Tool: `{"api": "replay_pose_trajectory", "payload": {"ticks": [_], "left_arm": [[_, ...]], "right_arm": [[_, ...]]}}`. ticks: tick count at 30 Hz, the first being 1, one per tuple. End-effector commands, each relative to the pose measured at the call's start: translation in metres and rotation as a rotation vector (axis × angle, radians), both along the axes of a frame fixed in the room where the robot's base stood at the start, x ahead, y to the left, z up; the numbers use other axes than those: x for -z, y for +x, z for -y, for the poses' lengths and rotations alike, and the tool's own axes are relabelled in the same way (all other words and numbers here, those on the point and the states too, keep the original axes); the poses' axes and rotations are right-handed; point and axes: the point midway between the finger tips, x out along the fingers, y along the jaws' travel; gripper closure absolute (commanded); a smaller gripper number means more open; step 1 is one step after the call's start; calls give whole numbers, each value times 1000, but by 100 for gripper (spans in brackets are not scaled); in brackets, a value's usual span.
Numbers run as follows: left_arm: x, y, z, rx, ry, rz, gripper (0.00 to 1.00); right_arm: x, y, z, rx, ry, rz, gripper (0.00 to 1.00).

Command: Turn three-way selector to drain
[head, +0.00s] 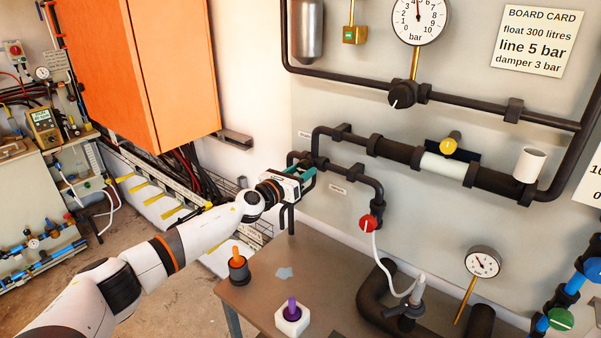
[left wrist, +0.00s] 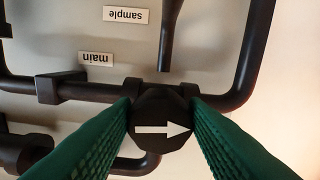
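The three-way selector is a dark knob (left wrist: 160,122) with a white arrow on its face; the arrow points right in the left wrist view. My left gripper (left wrist: 160,108) has its green ridged fingers on either side of the knob, filling the gap with no clear space, so it appears shut on it. In the head view my left gripper (head: 307,176) is at the pipe junction on the wall and hides the knob. My right gripper is not in view.
Dark pipes (head: 350,172) surround the junction. A red knob (head: 368,223) with a white hose is to the lower right. Below is a brown table (head: 255,300) with an orange-topped part (head: 238,264) and a purple-topped part (head: 292,314). An orange cabinet (head: 140,70) hangs at left.

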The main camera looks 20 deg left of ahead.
Motion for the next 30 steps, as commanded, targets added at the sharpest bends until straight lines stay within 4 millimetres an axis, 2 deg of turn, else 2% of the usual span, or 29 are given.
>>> {"api": "replay_pose_trajectory", "payload": {"ticks": [1, 3, 4, 12, 16, 20, 24, 30], "left_arm": [[4, -1, 1, 3, 2, -5, 53], [3, -1, 1, 2, 1, -5, 41], [3, -1, 1, 1, 0, -4, 40], [1, -1, 0, 0, -1, -1, 40], [0, -8, -4, 0, 1, -1, 40], [0, -25, -10, 1, 2, -3, 40], [1, -51, -19, 2, 3, -4, 40], [3, -85, -32, 0, 1, -3, 40]], "right_arm": [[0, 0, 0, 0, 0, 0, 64], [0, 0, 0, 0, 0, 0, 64], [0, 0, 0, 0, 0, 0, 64], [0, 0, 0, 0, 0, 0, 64], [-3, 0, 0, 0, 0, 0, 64], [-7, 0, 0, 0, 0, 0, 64], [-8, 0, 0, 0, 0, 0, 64], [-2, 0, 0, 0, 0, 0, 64]]}}
